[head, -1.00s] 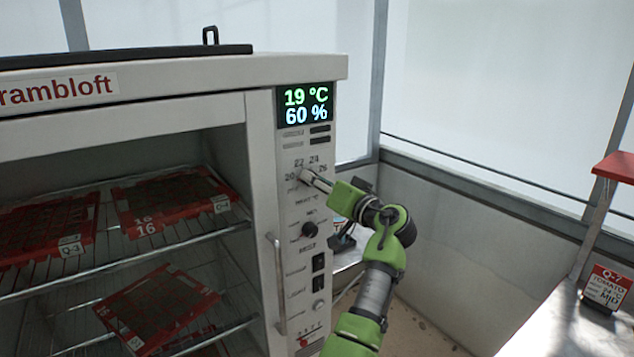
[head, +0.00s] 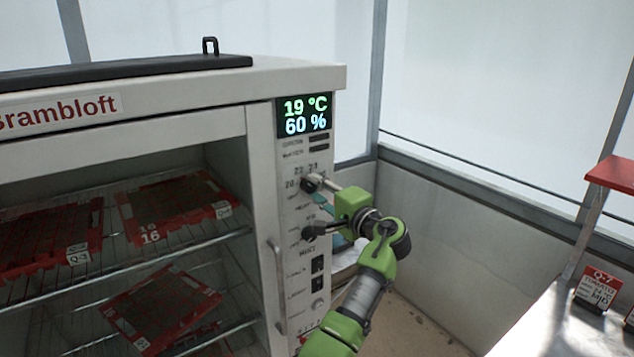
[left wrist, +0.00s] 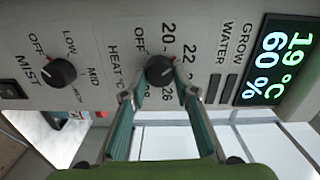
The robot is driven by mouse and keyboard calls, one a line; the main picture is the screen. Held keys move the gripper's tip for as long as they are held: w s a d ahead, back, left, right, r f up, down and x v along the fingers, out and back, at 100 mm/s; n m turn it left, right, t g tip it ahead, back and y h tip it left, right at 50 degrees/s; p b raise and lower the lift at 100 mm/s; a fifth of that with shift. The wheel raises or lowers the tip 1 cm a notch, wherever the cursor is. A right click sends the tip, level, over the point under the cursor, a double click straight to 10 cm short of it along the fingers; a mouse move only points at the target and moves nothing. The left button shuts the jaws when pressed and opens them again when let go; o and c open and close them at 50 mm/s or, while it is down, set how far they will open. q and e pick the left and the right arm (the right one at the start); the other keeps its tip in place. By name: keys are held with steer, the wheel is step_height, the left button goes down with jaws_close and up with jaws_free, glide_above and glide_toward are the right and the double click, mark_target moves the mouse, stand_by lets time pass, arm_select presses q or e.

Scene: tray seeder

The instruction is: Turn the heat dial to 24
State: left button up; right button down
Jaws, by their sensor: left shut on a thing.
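The heat dial (head: 309,184) is a black knob on the white cabinet's control panel, below the display (head: 305,114) that reads 19 °C and 60 %. In the left wrist view the heat dial (left wrist: 160,71) has a red mark toward the upper right, near the 20 and 22 labels; 24 is largely hidden behind a finger. My left gripper (left wrist: 158,94) has its two green fingers at either side of the heat dial, shut on it. In the head view my left gripper (head: 320,194) reaches the panel from the right. My right gripper is not in view.
The mist dial (left wrist: 60,72) is close beside the heat dial, below it in the head view. The cabinet's upright handle (head: 278,285) is left of the panel. Shelves inside hold red trays (head: 170,205). A bench with a Q-7 sign (head: 598,288) stands at right.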

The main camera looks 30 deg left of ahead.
arm_select(q)
steer(key=m+p, duration=0.6)
steer(key=m, duration=0.1)
steer(key=m+p, duration=0.3)
steer(key=shift+a+r+m, duration=0.1)
steer(key=shift+r+m, duration=0.2)
steer(key=shift+f+m+p, duration=0.15)
steer(key=shift+m+p, duration=0.65)
steer(key=shift+m, duration=0.1)
steer(key=o, duration=1.1)
steer(key=shift+f, duration=0.1)
steer(key=shift+c, duration=0.2)
steer(key=shift+a+f, duration=0.1)
steer(key=shift+f, duration=0.05)
